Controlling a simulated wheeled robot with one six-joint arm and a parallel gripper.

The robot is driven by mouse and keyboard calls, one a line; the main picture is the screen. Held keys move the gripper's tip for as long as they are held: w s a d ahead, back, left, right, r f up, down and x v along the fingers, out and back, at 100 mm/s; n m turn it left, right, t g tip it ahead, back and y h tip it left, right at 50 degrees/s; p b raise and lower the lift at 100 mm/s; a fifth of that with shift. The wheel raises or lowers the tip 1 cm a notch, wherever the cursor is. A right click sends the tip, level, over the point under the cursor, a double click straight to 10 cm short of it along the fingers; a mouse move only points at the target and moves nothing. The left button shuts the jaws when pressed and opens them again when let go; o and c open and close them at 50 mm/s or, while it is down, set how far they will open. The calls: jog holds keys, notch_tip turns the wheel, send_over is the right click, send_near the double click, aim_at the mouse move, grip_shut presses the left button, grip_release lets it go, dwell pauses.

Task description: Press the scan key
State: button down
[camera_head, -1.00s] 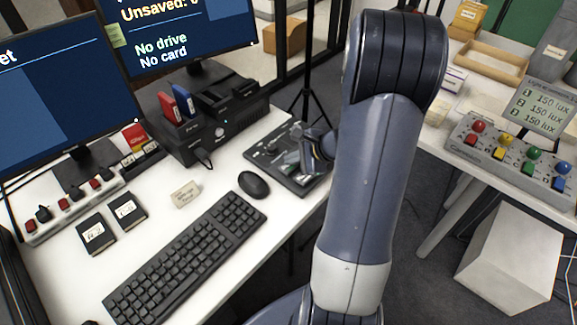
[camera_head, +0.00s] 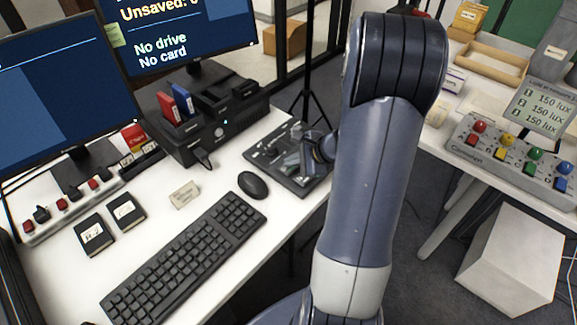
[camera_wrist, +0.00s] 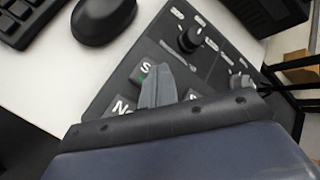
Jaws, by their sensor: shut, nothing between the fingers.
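A dark control panel (camera_head: 270,165) lies on the white desk to the right of the mouse. In the wrist view the panel (camera_wrist: 215,75) carries a round knob (camera_wrist: 190,39) and several square dark keys. One key (camera_wrist: 136,73) is marked with a letter S; the rest of its label is hidden by my fingers. Below it is a key starting with N (camera_wrist: 122,106). My gripper (camera_wrist: 158,76) is shut and empty, its tips over the right part of the S key. A little green shows by the tips. I cannot tell whether they touch the key.
A black mouse (camera_head: 253,185) and keyboard (camera_head: 186,258) lie to the left of the panel. A dark drive dock (camera_head: 215,125) stands behind it, and a tripod stands beyond the desk edge. A second table with a coloured-button box (camera_head: 510,155) is at the right.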

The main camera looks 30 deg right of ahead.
aim_at(292, 168)
dwell(0.5)
jog(key=shift+r+p, duration=0.6)
jog(key=shift+r, duration=0.2)
jog(key=shift+r+p, duration=1.85)
jog(key=shift+r, duration=0.65)
